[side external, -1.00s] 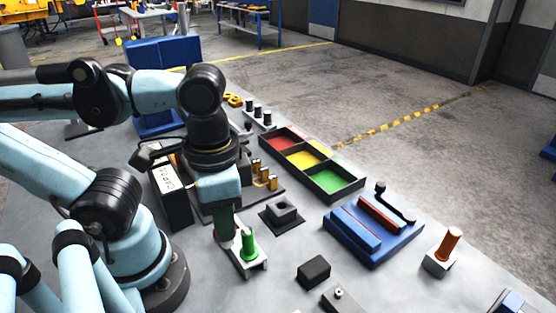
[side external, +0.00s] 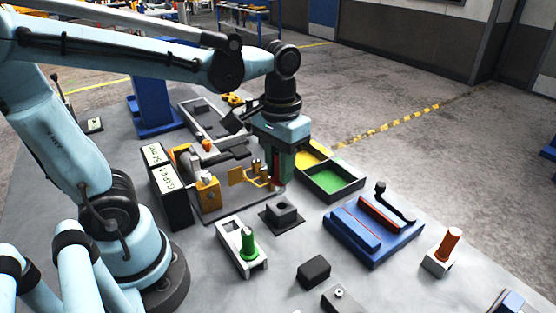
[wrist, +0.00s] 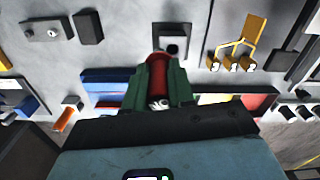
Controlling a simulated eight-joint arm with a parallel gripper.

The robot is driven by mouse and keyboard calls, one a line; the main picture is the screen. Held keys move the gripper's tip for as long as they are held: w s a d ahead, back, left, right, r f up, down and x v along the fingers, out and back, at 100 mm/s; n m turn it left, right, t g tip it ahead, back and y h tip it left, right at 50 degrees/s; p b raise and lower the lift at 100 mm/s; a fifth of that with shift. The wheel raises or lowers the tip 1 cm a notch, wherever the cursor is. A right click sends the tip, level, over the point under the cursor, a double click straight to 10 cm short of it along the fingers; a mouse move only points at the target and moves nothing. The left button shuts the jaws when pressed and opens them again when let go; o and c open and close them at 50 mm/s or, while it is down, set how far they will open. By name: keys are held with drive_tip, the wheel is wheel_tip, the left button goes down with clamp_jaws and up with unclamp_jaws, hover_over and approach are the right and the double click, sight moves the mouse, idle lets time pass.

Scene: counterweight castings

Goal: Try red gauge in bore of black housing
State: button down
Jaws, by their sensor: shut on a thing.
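The red gauge (wrist: 157,75) is a red cylinder between the fingers of my gripper (wrist: 160,88), which is shut on it. In the side view my gripper (side external: 278,178) points down and holds the gauge up, apart from the housing. The black housing (side external: 283,211) is a small dark block on a flat dark plate, in front of and below my gripper. In the wrist view the housing (wrist: 172,30) lies just beyond the gauge's end, its dark bore partly showing. My gripper hides part of the gauge.
A pale stand (side external: 229,232) holds a green gauge (side external: 249,244). A brass-coloured fixture (side external: 207,192) stands close left of my gripper. A colour-sectioned tray (side external: 350,192) lies behind right. A blue fixture (side external: 360,238), black block (side external: 314,270) and orange cylinder (side external: 448,244) stand right.

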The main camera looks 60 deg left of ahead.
drive_tip(key=shift+w+a+f+n, duration=0.2)
drive_tip(key=shift+w+a+f, duration=0.05)
drive_tip(key=shift+w+a, duration=0.35)
drive_tip(key=shift+w+a+f+n, duration=0.25)
drive_tip(key=shift+w+a, duration=0.2)
drive_tip(key=shift+a, duration=0.2)
drive_tip(key=shift+f, duration=2.4)
drive_tip(key=shift+f, duration=0.8)
idle(1.5)
drive_tip(key=shift+r, duration=0.6)
idle(1.5)
